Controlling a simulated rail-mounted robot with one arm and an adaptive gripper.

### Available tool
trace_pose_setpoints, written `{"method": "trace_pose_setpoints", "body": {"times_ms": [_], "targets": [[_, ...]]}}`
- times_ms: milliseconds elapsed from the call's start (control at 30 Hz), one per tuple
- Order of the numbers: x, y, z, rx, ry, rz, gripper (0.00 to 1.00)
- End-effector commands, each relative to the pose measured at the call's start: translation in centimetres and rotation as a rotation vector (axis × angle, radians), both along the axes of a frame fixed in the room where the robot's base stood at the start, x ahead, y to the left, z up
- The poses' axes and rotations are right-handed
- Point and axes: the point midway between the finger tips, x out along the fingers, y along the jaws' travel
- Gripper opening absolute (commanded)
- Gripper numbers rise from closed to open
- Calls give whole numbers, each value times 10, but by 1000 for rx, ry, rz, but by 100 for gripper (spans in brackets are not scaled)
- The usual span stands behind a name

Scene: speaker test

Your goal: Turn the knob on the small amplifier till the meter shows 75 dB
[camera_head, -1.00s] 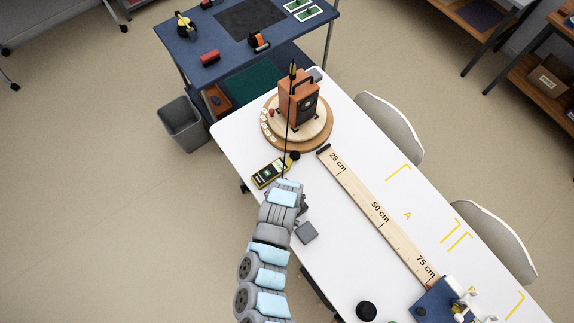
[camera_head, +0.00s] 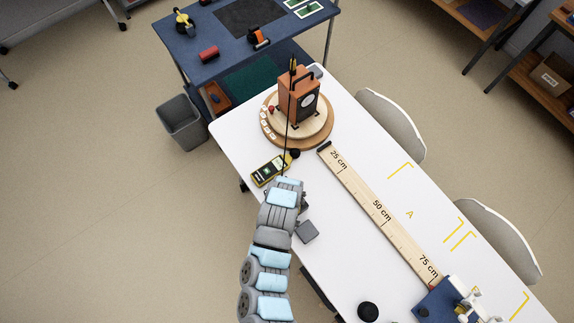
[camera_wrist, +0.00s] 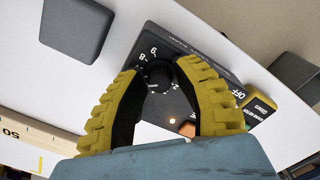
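In the wrist view the small amplifier (camera_wrist: 205,55) is a dark panel with a numbered dial and OFF lettering. Its black knob (camera_wrist: 158,75) sits between the yellow-ribbed fingers of my gripper (camera_wrist: 160,72). The fingers are drawn in close to the knob's two sides and appear shut on it. An orange light glows beside an orange switch on the panel. In the head view my arm covers most of the amplifier. The yellow sound meter (camera_head: 268,171) lies on the table just beyond my arm; its display is too small to read. Its yellow body also shows in the wrist view (camera_wrist: 258,108).
An orange speaker (camera_head: 297,98) stands on a round wooden turntable (camera_head: 322,134). A wooden ruler (camera_head: 380,213) lies along the white table. A grey block (camera_head: 306,232) sits right of my arm. A thin dark rod rises in front of the speaker.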

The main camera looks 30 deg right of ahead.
Motion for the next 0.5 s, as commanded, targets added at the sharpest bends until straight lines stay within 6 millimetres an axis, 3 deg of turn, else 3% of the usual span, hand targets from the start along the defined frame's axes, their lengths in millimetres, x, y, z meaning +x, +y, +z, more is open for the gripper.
{"method": "trace_pose_setpoints", "body": {"times_ms": [333,500], "targets": [[0,0,1,-1,-1,1,35],[1,0,11,-4,-2,2,35]]}}
